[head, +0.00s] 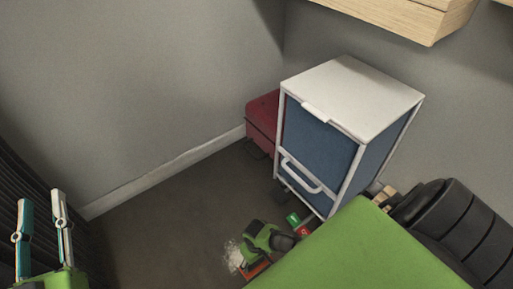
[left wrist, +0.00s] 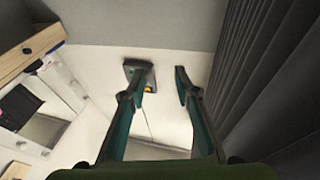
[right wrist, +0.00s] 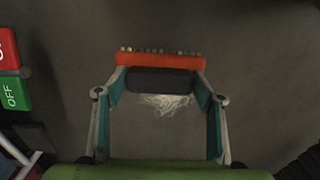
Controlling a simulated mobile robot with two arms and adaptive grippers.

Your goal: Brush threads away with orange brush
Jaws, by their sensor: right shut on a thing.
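An orange brush (right wrist: 160,60) with a dark grip block (right wrist: 160,80) and pale bristle tufts is in the right wrist view. My right gripper (right wrist: 159,84) is shut on the dark block, one finger at each end. A loose tangle of white threads (right wrist: 165,103) shows on the dark floor, partly covered by the block. In the head view the threads (head: 233,256) lie at the left side of the brush (head: 256,269), low over the floor. My left gripper (head: 40,210) is raised at the far left, open and empty; its fingers also show apart in the left wrist view (left wrist: 160,82).
A white-framed blue cabinet (head: 318,141) stands behind, with a red case (head: 263,113) beside it. A green block (head: 292,217) and a red block (head: 303,230) lie near the brush. A dark curtain (head: 20,150) hangs left. Floor (head: 165,220) between is clear.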

